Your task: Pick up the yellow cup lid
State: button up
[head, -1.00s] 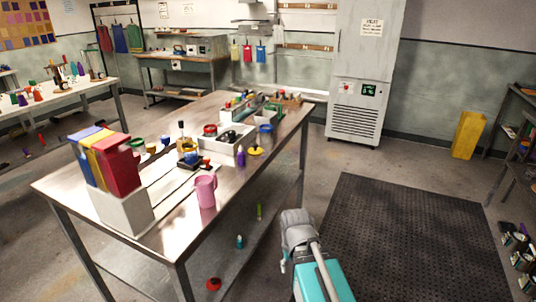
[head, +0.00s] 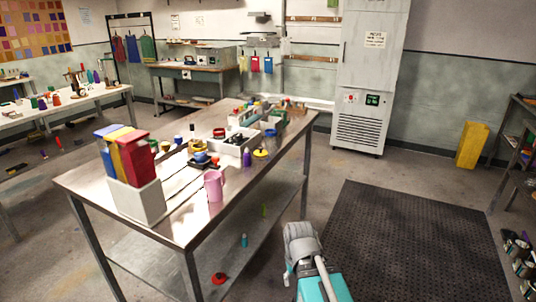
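A round yellow lid (head: 261,153) with a dark knob on top lies near the right edge of the steel table (head: 195,226), just right of a small purple bottle (head: 247,158). I take it for the yellow cup lid; it is small in the head view. My teal and grey arm shows at the bottom of the view, well short of the lid. I cannot make out my gripper's fingers.
A white holder (head: 140,203) with blue, yellow and red upright items stands at the table's near left. A white tray (head: 232,142) with items sits behind the lid. The lower shelf holds small objects. A dark floor mat (head: 405,240) lies right of the table, clear.

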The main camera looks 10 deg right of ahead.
aim_at(260, 152)
jog(key=u, duration=0.1)
jog(key=i, duration=0.95)
jog(key=z, duration=0.05)
